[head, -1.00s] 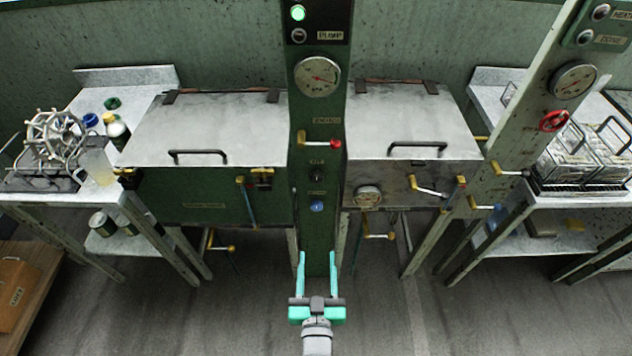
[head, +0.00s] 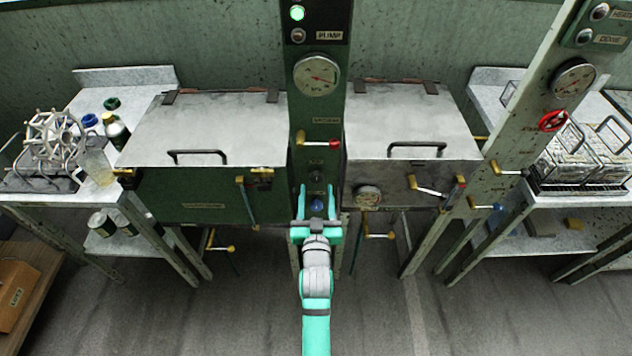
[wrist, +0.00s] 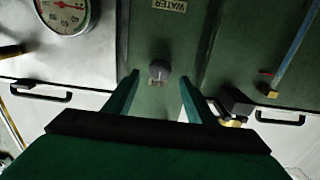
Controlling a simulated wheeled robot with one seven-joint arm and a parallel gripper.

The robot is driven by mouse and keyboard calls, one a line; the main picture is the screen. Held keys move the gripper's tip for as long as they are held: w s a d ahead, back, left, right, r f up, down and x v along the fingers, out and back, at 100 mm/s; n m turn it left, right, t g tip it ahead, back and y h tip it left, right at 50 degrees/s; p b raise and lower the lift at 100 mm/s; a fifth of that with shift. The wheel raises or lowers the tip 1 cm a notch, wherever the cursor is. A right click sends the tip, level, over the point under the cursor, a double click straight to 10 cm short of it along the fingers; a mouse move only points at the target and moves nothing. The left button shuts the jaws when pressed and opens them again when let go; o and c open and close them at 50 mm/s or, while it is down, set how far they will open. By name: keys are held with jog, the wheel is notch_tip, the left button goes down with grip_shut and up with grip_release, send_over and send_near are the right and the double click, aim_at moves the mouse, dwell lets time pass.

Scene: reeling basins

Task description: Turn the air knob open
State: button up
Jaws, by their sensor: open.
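A small dark knob (head: 316,177) sits on the green column (head: 318,110), with a small label above it that is too blurred to read. I take it for the air knob. In the wrist view the dark grey knob (wrist: 159,70) lies between the two fingertips, and nothing shows it being touched. My gripper (head: 317,188) is open and empty, its fingers pointing at the column just below the dark knob in the head view. A blue knob (head: 317,205) shows lower down, between the fingers. In the wrist view a label reading WATER (wrist: 170,5) appears upside down.
A red-tipped lever (head: 320,142) and a gauge (head: 317,76) are higher on the column. Lidded basins with handles (head: 197,157) stand on both sides. A smaller gauge (head: 367,197) and a brass-tipped valve lever (head: 429,191) are to the right. The floor in front is clear.

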aim_at(316, 179)
jog(key=shift+w, duration=2.4)
jog(key=shift+s, duration=0.1)
jog(key=shift+c, duration=0.5)
jog(key=c, duration=0.9)
